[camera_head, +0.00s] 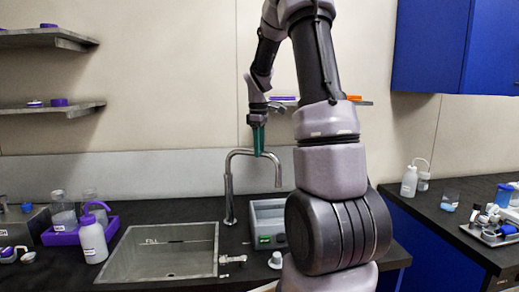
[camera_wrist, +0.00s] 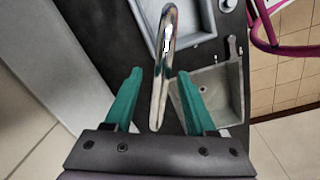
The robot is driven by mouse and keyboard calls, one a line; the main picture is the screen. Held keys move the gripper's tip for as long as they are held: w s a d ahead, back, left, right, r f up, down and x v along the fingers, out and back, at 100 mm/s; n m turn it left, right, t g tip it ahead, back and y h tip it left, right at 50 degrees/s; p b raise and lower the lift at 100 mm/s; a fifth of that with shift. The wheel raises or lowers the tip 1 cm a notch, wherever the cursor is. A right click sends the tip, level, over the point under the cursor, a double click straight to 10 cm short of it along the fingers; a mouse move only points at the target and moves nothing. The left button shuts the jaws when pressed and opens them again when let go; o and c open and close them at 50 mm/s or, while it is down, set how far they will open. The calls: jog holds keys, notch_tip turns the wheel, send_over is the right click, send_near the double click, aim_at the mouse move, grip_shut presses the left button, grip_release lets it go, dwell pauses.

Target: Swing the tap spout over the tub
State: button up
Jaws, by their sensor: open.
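The chrome tap (camera_head: 229,190) rises behind the counter between the sink and a grey tub (camera_head: 287,205). Its spout (camera_head: 278,172) arches to the right, and its downturned end appears in line with the tub's back; I cannot tell the exact overlap. My gripper (camera_head: 259,152) points down at the top of the spout. In the wrist view my gripper (camera_wrist: 153,90) is open, its two green fingers on either side of the chrome spout (camera_wrist: 162,75). Contact with the fingers cannot be told. The tub (camera_wrist: 150,12) shows at the top there. My arm hides part of the tub's right side.
The sink (camera_head: 165,252) lies left of the tap. A purple tray (camera_head: 64,237) and a white bottle (camera_head: 92,240) stand further left. A small white knob-like item (camera_head: 275,261) sits before the tub. The right counter holds bottles and a metal tray (camera_head: 490,235).

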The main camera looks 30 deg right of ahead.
notch_tip(320, 180, up, 10)
jog(key=shift+s+a+r, duration=0.2)
dwell(0.5)
jog(key=s+a+r+m+t, duration=0.1)
jog(key=s+a+m, duration=0.3)
jog(key=s, duration=0.4)
jog(key=s+a+r+m+t+y, duration=0.1)
jog(key=s+a+m+t, duration=0.2)
jog(key=s+a, duration=0.3)
jog(key=s+a+r+m+t+y, duration=0.1)
jog(key=s+a+m, duration=0.4)
jog(key=s, duration=0.5)
jog(key=shift+s+r+m+t, duration=0.4)
jog(key=shift+m+t, duration=0.2)
jog(key=shift+t, duration=0.3)
